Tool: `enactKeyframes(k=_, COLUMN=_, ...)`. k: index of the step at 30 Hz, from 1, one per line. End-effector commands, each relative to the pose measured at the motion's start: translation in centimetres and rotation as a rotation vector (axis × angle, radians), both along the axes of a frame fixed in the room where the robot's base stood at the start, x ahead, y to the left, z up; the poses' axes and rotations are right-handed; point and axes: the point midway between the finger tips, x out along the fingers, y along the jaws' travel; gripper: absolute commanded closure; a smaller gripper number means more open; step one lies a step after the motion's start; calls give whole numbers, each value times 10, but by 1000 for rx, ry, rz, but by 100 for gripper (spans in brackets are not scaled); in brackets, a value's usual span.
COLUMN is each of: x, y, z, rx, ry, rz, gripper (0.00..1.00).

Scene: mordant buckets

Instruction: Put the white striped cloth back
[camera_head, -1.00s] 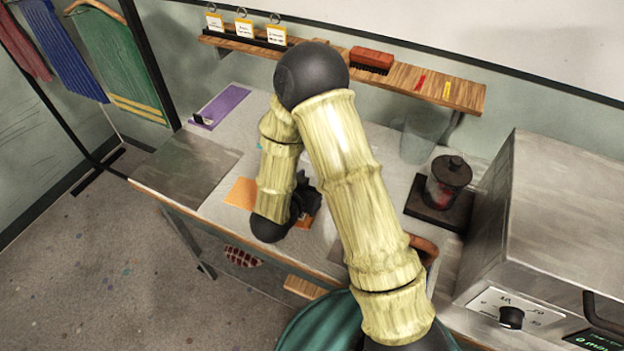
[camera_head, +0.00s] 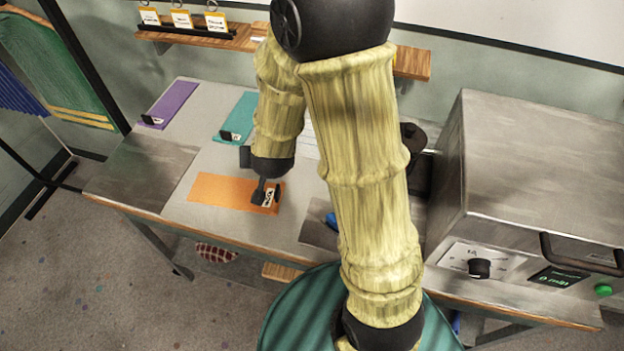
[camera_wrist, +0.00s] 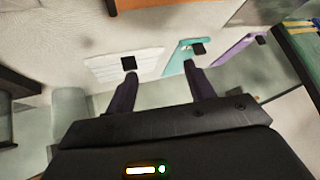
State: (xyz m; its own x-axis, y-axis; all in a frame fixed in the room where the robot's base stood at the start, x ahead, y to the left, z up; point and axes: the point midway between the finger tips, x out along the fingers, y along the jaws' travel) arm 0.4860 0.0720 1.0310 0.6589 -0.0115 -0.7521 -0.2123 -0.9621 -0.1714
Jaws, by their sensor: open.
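The white striped cloth (camera_wrist: 105,69) lies flat on the worktop in the wrist view, with a black block (camera_wrist: 129,63) at its edge. In the head view only a sliver of it (camera_head: 311,146) shows beside my arm; the rest is hidden. My gripper (camera_wrist: 160,75) is open, with nothing between its fingers. In the head view my gripper (camera_head: 262,190) is above the right end of the orange cloth (camera_head: 215,192), near that cloth's black tag. Whether it touches anything there I cannot tell.
A teal cloth (camera_head: 243,112) and a purple cloth (camera_head: 174,101) lie flat at the back left, each with a black tag. A grey metal box with a dial (camera_head: 540,170) stands at the right. A wooden shelf (camera_head: 230,38) runs along the wall.

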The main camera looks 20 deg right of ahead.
Motion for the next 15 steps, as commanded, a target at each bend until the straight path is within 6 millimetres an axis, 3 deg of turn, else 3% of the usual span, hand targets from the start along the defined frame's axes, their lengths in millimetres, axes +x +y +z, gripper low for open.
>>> enactKeyframes(k=5, x=-40, y=-17, z=20, rx=-9, ry=155, rz=122, gripper=46)
enactKeyframes(k=12, x=-111, y=-57, z=41, rx=-84, ry=394, rz=231, gripper=46)
enactKeyframes(k=15, x=-131, y=-69, z=46, rx=-110, ry=458, rz=247, gripper=46)
